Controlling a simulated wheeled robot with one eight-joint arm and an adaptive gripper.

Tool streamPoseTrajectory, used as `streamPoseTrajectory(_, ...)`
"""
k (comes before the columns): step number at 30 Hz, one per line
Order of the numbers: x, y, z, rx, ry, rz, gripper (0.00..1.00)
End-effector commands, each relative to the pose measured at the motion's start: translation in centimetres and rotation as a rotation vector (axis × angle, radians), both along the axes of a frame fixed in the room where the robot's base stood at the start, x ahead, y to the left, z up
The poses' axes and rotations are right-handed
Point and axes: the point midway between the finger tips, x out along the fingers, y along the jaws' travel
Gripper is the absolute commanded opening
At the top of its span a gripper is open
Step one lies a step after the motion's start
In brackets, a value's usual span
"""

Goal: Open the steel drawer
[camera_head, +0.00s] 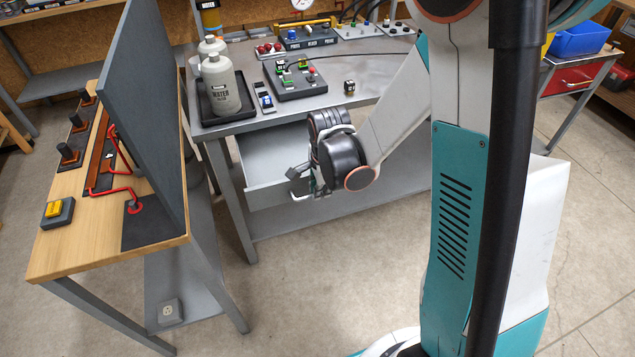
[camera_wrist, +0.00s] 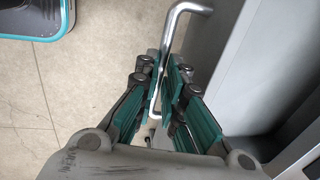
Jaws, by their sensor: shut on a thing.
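The steel drawer (camera_head: 268,195) is under the metal workbench top and stands partly pulled out, with its pale interior in view. In the wrist view its grey front (camera_wrist: 212,55) is close to the right of the fingers. Its bent metal handle (camera_wrist: 176,28) runs between the finger pads. My gripper (camera_wrist: 168,78) is shut on the handle; in the head view my gripper (camera_head: 305,190) is at the drawer's front. My wrist and forearm hide the drawer's right part.
A wooden table (camera_head: 65,235) with an upright grey panel (camera_head: 150,100) stands at left. The floor before the drawer is clear.

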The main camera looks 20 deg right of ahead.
Motion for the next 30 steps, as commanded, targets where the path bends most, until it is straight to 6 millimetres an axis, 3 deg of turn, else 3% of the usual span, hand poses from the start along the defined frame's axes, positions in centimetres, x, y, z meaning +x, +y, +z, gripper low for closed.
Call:
streamPoseTrajectory(8,0.0,0.0,0.0,0.0,0.0,0.0,0.0)
streamPoseTrajectory(9,0.0,0.0,0.0,0.0,0.0,0.0,0.11)
streamPoseTrajectory(12,0.0,0.0,0.0,0.0,0.0,0.0,0.3)
streamPoseTrajectory(23,0.0,0.0,0.1,0.0,0.0,0.0,0.3)
streamPoseTrajectory(30,-0.5,0.0,2.2,0.0,0.0,0.0,0.3)
